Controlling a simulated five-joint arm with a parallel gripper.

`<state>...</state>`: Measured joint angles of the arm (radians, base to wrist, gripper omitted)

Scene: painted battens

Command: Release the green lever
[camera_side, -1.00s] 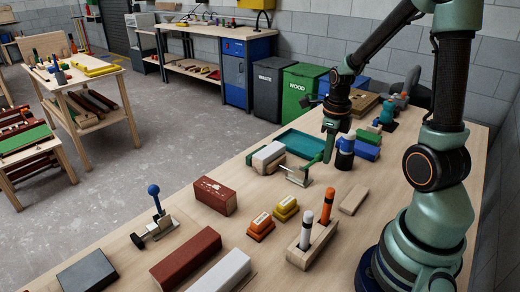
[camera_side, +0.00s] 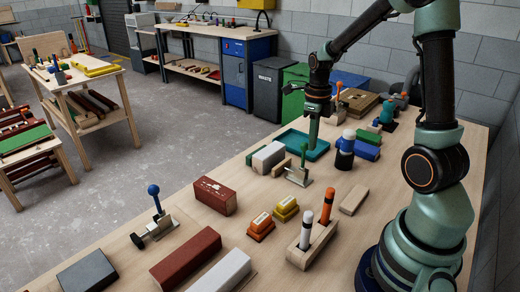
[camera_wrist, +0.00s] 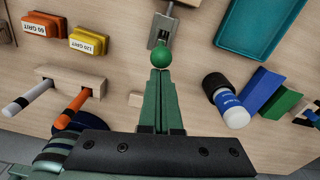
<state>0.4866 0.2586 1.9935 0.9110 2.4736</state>
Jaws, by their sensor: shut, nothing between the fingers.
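The green lever (camera_side: 304,157) stands roughly upright on its small metal clamp (camera_side: 298,178) on the bench. In the wrist view its round green knob (camera_wrist: 162,56) is just beyond my fingertips, with the clamp (camera_wrist: 161,31) behind it. My gripper (camera_side: 312,144) points down close beside the lever, its pale green fingers shut and empty. In the wrist view the fingertips (camera_wrist: 160,74) lie right at the knob's edge; I cannot tell whether they touch it. A cream batten (camera_side: 268,157) and a tan block lie just left of the clamp.
A teal tray (camera_side: 316,155) is behind the lever. A dark bottle with a blue and white top (camera_side: 345,150) stands to its right. A second clamp has a blue lever (camera_side: 154,192). Sanding blocks (camera_side: 286,209) and a marker holder (camera_side: 308,248) are nearer the front.

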